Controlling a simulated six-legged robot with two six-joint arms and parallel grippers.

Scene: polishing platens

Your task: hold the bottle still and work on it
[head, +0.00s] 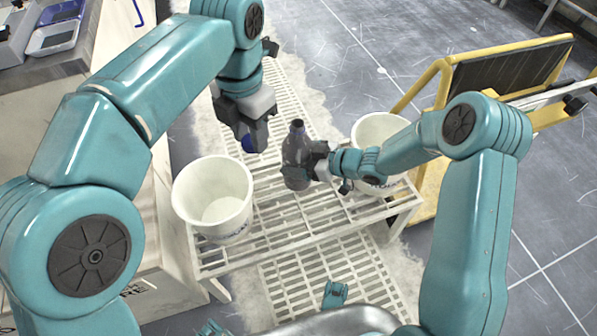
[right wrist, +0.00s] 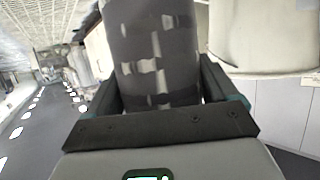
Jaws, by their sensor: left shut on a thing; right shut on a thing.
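A dark grey bottle (head: 296,152) stands upright over the white slatted rack, its narrow neck bare at the top. My right gripper (head: 308,162) is shut on the bottle's body from the right. In the right wrist view the dark bottle (right wrist: 152,50), with pale patches, fills the space between both fingers.
A white bucket (head: 214,196) stands on the rack (head: 300,238) left of the bottle. Another white bucket (head: 378,130) stands right of it, behind my right arm. A yellow-framed stand (head: 440,85) is at the right. A counter with a scale (head: 55,38) is at the left.

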